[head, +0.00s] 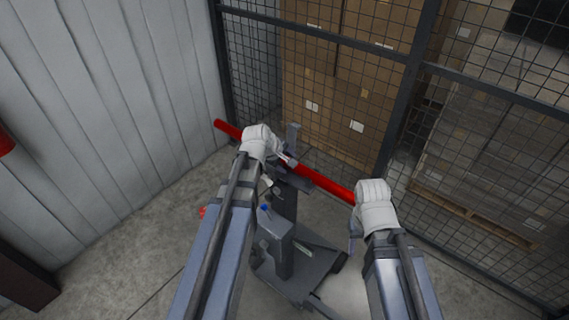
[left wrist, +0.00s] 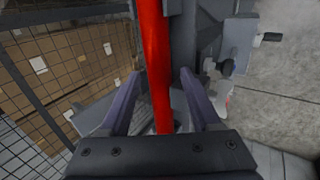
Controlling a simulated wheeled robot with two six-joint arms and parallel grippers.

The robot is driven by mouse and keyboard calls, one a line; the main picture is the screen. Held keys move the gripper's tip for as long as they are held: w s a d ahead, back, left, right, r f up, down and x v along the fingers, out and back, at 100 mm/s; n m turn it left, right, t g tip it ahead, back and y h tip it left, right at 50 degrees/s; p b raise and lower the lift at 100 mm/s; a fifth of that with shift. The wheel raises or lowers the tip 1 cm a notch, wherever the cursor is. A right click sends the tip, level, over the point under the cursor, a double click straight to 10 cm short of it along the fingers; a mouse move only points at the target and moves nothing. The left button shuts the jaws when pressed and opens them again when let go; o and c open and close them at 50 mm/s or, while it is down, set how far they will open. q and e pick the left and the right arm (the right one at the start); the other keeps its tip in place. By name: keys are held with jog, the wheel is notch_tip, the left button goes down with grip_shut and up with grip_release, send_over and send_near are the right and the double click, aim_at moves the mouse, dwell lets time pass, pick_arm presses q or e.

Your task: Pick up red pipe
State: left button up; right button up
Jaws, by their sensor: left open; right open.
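The red pipe (head: 325,181) is a long straight bar in the head view, slanting from upper left down to the right in front of the wire cage. My left gripper is mostly hidden behind its white wrist in the head view. In the left wrist view my left gripper (left wrist: 159,80) is open, with the red pipe (left wrist: 157,55) running between its two fingers. I cannot tell if the fingers touch it. My right gripper (head: 353,238) is open below its white wrist, near the pipe's right end. That end is hidden by the wrist.
A grey stand (head: 285,250) with a wheeled base is below the pipe. A black wire fence (head: 395,130) with stacked cardboard boxes (head: 330,95) behind it closes off the back. A corrugated wall (head: 100,110) is at left. Bare floor (head: 125,235) shows at lower left.

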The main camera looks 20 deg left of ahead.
pick_arm(q)
jog(key=shift+w+f+b, duration=0.15)
jog(key=shift+f+b, duration=0.15)
jog(key=shift+b, duration=0.05)
jog(key=b+x, duration=0.3)
jog(key=x, duration=0.1)
jog(key=shift+w+d+f+b, duration=0.15)
jog(key=shift+w+d+b, duration=0.1)
jog(key=shift+b, duration=0.05)
grip_shut()
dwell(0.4)
